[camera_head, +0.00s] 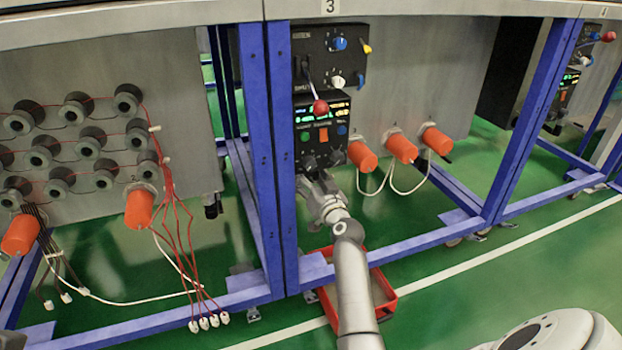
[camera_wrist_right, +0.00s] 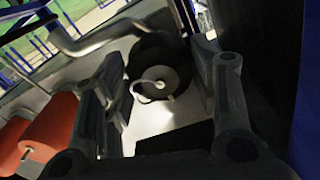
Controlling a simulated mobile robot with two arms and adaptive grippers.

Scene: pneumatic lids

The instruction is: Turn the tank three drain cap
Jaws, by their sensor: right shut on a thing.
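The number 3 plate (camera_head: 330,6) marks the tank bay at the centre of the head view. My right gripper (camera_head: 318,178) is just below the black control box, at the lower front of the tank. In the right wrist view, the drain cap (camera_wrist_right: 152,52) is a dark round piece with a paler centre. It sits between the two fingers of my right gripper (camera_wrist_right: 158,62), which is shut on it. In the head view the cap is hidden behind the gripper. My left gripper is not in view.
A control box (camera_head: 322,125) with a red-knobbed lever (camera_head: 320,107) stands just above my right gripper. Orange cylinders (camera_head: 362,156) with white cables are close on the right. A blue post (camera_head: 283,150) is close on the left. A red tray (camera_head: 386,300) lies on the floor below.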

